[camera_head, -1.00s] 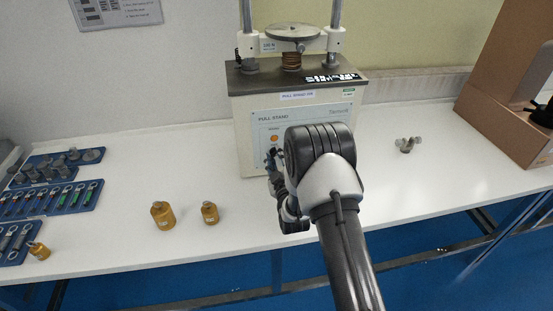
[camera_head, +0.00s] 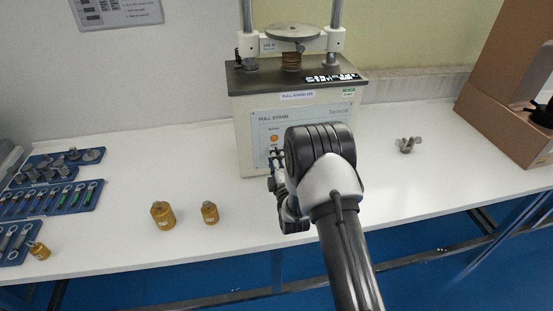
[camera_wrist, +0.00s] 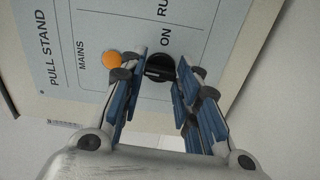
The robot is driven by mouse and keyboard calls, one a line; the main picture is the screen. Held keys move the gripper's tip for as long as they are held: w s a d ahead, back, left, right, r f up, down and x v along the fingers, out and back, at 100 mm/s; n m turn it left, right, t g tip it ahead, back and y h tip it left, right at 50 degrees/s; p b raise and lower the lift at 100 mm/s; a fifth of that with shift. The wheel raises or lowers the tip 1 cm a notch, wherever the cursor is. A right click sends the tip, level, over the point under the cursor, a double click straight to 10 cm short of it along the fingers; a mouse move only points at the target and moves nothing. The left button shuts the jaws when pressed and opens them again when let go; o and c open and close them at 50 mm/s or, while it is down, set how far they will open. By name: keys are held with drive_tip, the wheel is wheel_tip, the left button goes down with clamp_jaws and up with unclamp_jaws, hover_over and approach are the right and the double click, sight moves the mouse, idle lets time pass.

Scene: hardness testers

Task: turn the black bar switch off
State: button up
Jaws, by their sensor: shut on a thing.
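The black bar switch (camera_wrist: 160,68) is a round black knob with a raised bar, on the pale blue front panel (camera_wrist: 95,30) of the pull stand. It sits beside the word ON, close to an orange lamp under the word MAINS. My gripper (camera_wrist: 163,62) has its blue-padded fingers on both sides of the switch and is shut on it. In the head view, my gripper (camera_head: 277,158) is at the front of the pull stand (camera_head: 240,125). My arm hides much of the panel there, and the switch cannot be made out.
The orange lamp (camera_wrist: 112,60) is very close to one finger. Blue trays (camera_head: 75,197) hold tools at far left. A small metal part (camera_head: 407,145) and a brown box (camera_head: 490,100) are at right.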

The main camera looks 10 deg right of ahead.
drive_tip(key=shift+n, duration=0.5)
drive_tip(key=o, duration=1.1)
drive_tip(key=shift+c, duration=0.2)
drive_tip(key=s, duration=1.2)
